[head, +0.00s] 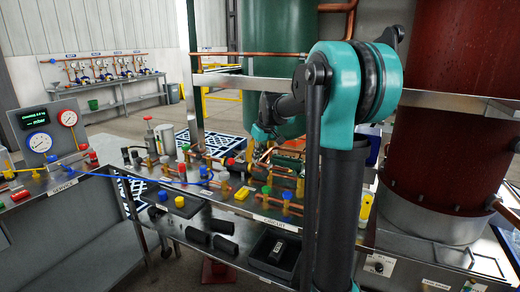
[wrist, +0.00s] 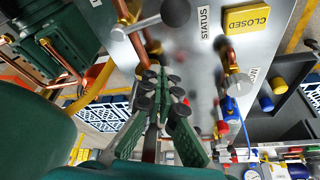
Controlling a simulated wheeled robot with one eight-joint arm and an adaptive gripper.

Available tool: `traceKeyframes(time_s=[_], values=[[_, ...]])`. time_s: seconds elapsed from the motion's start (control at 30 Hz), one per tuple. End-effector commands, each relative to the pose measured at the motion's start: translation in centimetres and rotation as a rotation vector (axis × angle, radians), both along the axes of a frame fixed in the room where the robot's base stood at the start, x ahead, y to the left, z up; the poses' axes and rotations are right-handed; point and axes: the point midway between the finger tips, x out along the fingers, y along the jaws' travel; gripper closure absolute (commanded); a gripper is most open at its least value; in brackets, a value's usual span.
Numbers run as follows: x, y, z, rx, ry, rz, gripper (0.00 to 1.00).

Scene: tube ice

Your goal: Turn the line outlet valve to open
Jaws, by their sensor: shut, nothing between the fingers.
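My gripper (wrist: 160,88) is shut and empty in the wrist view. Its green fingers and black pads come together over a steel panel and copper pipework. Ahead of it, a grey rod lever with a dark round knob (wrist: 175,12) crosses the top of the panel. A yellow plate reading CLOSED (wrist: 247,18) sits beside a STATUS label (wrist: 205,25). I cannot tell for sure that this lever is the line outlet valve. In the head view, my gripper (head: 263,150) is small and partly hidden, low over the cluttered bench (head: 245,208).
A copper pipe (wrist: 231,55) and a blue hose (wrist: 234,108) stand to the gripper's right in the wrist view. Dark green equipment (wrist: 50,35) is at left. In the head view, a gauge panel (head: 52,133) stands left and a red-brown tank (head: 450,100) right.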

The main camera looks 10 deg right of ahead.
Motion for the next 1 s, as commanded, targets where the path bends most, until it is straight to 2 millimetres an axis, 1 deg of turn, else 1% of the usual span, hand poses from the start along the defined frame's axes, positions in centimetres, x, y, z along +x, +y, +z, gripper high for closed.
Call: traceKeyframes(time_s=[0.03, 0.1, 0.2, 0.4, 0.57, 1.0], values=[[0.3, 0.2, -0.9, 0.000, 0.000, 0.001, 1.00], [0.7, 0.4, -1.9, 0.000, 0.000, 0.001, 1.00], [-1.0, -0.5, -2.0, 0.000, 0.000, -0.001, 1.00], [-2.6, -1.3, -2.3, 0.000, 0.000, -0.001, 1.00], [-3.0, -1.5, -2.4, 0.000, 0.000, 0.000, 1.00], [-3.0, -1.6, -2.4, 0.000, 0.000, 0.015, 1.00]])
